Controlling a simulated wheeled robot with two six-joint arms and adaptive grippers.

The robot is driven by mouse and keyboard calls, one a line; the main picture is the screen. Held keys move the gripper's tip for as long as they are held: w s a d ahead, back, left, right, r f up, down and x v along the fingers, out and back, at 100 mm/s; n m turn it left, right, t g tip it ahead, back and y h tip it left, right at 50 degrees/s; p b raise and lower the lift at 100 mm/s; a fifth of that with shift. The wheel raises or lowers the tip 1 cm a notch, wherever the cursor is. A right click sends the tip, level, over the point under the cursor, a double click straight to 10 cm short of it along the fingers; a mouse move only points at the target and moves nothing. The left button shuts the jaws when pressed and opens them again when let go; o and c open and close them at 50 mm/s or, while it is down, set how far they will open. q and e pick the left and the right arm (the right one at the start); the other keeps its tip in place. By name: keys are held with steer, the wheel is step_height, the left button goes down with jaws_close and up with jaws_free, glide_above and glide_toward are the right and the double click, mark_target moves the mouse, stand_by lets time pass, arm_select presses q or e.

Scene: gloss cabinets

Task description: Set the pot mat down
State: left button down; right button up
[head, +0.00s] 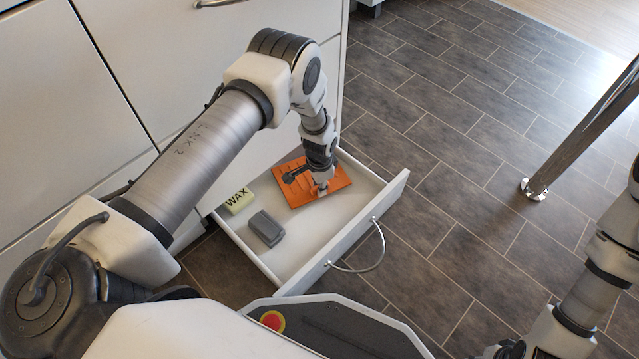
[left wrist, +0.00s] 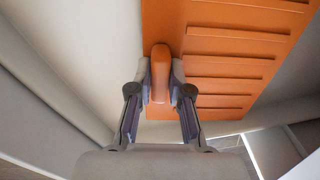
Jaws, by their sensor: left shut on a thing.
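The pot mat (head: 334,181) is a flat orange board with raised ribs. It is over the far end of the open drawer (head: 300,255), inside its walls. My left gripper (head: 320,189) comes down on it from above. In the left wrist view, the left gripper (left wrist: 161,92) is shut on an upright orange grip (left wrist: 160,66) of the pot mat (left wrist: 225,60). I cannot tell whether the mat's underside touches the drawer floor. My right arm is at the lower right of the head view, and its gripper is mostly cut off by the frame edge.
A pale block marked WAX (head: 238,200) and a grey block (head: 266,228) lie in the drawer, left of the mat. The drawer front has a curved metal handle (head: 372,262). A chrome post (head: 575,140) stands on the dark tiled floor at right.

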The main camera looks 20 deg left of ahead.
arm_select(q)
steer(key=shift+f, duration=0.35)
steer(key=shift+f, duration=0.25)
steer(key=c, duration=1)
jaws_free()
step_height(320, 180, up, 12)
